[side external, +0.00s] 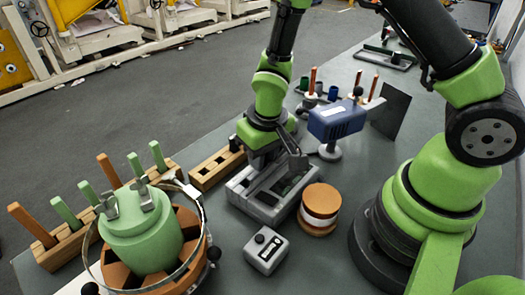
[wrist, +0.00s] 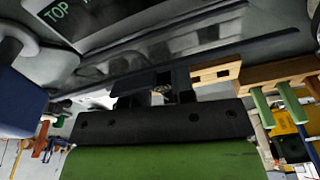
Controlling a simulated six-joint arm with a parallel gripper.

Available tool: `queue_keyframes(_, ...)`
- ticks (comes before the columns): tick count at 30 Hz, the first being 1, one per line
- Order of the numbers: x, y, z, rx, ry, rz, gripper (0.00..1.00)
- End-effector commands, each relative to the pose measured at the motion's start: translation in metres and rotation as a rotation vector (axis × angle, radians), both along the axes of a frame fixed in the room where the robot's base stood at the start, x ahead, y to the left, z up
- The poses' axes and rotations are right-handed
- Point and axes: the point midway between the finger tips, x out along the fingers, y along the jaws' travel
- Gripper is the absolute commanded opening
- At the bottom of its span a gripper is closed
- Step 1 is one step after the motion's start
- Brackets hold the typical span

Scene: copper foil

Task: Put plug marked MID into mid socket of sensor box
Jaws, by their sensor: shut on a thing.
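My gripper (side external: 272,160) points down at the grey slotted tray (side external: 240,203) in the side view. In the wrist view its dark jaws (wrist: 157,88) are shut on a small dark piece, apparently a plug. The piece is mostly hidden and no MID marking is readable. A blue box (side external: 338,120) with a white label stands on a post to the right of my gripper. Its edge shows in the wrist view (wrist: 20,105). I cannot tell whether it is the sensor box, and no socket is discernible. A dark label reading TOP (wrist: 65,12) shows at the upper left of the wrist view.
A copper-coloured roll (side external: 320,205) stands right of the tray, with a small grey box (side external: 266,250) in front. A green vessel (side external: 140,225) inside a clear ring stands at the left front. Wooden racks (side external: 215,165) lie behind. A dark upright panel (side external: 391,112) is at right.

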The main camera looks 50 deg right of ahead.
Motion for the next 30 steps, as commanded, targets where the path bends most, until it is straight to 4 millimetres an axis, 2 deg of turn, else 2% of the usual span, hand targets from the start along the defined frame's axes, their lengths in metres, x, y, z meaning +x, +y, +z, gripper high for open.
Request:
queue_keyframes(11,0.0000,0.0001,-0.0007,0.000,0.000,0.000,0.01)
queue_keyframes(12,0.0000,0.0001,-0.0007,0.000,0.000,0.000,0.28)
queue_keyframes(15,0.0000,0.0001,-0.0006,0.000,0.000,0.000,0.51)
queue_keyframes(21,0.0000,0.0001,-0.0006,0.000,0.000,0.000,0.53)
queue_keyframes(24,0.0000,0.0000,-0.0006,0.000,0.000,0.000,0.70)
queue_keyframes(30,-0.0003,-0.0002,-0.0008,0.000,0.001,-0.001,0.70)
